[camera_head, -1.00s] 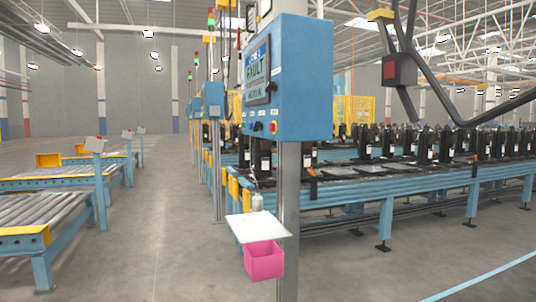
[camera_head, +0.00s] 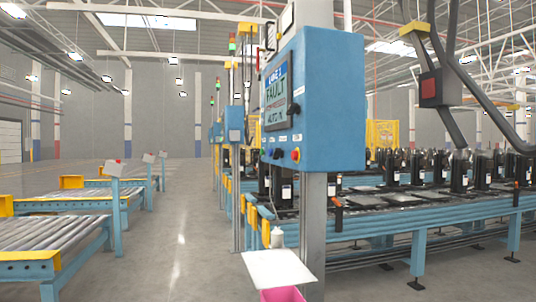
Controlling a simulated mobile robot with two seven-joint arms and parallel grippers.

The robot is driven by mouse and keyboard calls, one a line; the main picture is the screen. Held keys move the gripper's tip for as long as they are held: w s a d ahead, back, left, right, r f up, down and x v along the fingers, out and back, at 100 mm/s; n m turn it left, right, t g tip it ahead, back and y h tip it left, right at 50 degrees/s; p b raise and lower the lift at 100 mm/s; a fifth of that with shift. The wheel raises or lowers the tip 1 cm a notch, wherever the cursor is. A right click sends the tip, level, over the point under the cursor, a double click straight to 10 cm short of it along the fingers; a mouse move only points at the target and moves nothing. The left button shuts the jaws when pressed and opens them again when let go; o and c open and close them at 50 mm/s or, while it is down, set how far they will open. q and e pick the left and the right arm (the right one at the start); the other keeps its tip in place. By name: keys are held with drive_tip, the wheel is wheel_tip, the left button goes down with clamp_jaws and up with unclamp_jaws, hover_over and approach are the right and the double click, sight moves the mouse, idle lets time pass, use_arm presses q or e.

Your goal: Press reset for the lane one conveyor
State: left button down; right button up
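A blue control box (camera_head: 334,100) is mounted on a grey post in the middle of the view. Below the screen are dark knobs or buttons (camera_head: 277,153) and a red button on a yellow base (camera_head: 296,154). Which of these is the reset cannot be told. The panel is seen at a steep angle. Neither of my grippers is in view.
A white shelf (camera_head: 278,268) and a pink bin (camera_head: 282,295) are on the post below the box. Roller conveyors (camera_head: 55,234) stand at left. A blue conveyor line (camera_head: 440,208) with black compressors runs at right. Open floor (camera_head: 180,235) lies between. A dark hanging cable loop is at upper right.

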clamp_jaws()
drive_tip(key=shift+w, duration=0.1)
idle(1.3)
